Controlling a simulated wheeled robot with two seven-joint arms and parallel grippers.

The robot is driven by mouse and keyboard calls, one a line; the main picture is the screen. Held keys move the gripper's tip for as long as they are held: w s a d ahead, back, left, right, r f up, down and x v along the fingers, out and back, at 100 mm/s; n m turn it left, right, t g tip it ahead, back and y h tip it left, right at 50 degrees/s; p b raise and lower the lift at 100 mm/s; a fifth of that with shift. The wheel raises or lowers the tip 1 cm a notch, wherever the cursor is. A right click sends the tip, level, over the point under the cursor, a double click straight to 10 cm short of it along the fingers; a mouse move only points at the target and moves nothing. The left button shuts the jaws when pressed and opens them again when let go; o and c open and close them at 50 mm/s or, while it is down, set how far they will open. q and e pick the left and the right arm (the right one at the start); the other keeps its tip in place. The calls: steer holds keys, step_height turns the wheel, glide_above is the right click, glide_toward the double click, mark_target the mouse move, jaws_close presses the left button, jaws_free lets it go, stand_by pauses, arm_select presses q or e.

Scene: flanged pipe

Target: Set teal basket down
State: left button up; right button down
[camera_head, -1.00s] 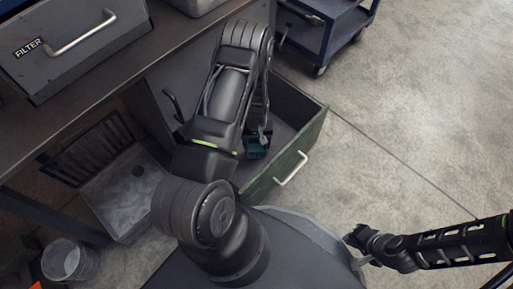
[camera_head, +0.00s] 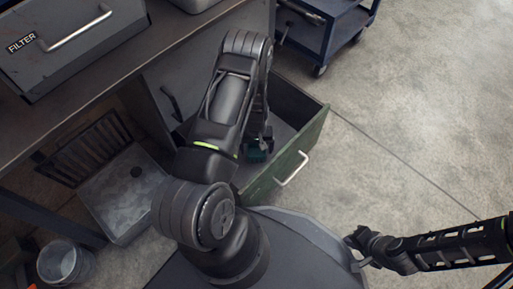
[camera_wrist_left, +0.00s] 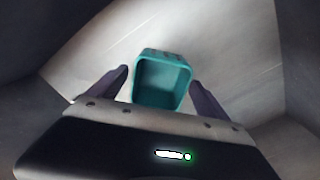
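The teal basket (camera_head: 257,154) is inside the open green-fronted drawer (camera_head: 292,160), mostly hidden behind my left arm in the head view. In the left wrist view the basket (camera_wrist_left: 162,82) is small, open-topped and rests on the drawer's pale floor. My left gripper (camera_wrist_left: 159,79) has its two dark fingers spread, one on each side of the basket, with visible gaps to it. In the head view my left gripper (camera_head: 260,137) is low over the drawer, partly hidden. My right gripper (camera_head: 358,246) is at the lower right, away from the drawer; its fingers are too small to read.
The workbench (camera_head: 95,100) with a grey FILTER drawer (camera_head: 70,45) is at the upper left. A blue cart (camera_head: 325,35) stands at the back. A metal bucket (camera_head: 65,263) and a grey tray (camera_head: 125,195) are at the lower left. Floor on the right is clear.

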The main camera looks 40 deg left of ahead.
arm_select(q)
steer(key=shift+r+p, duration=0.4)
steer(key=shift+r, duration=0.2)
step_height(320, 180, up, 11)
steer(key=p, duration=0.4)
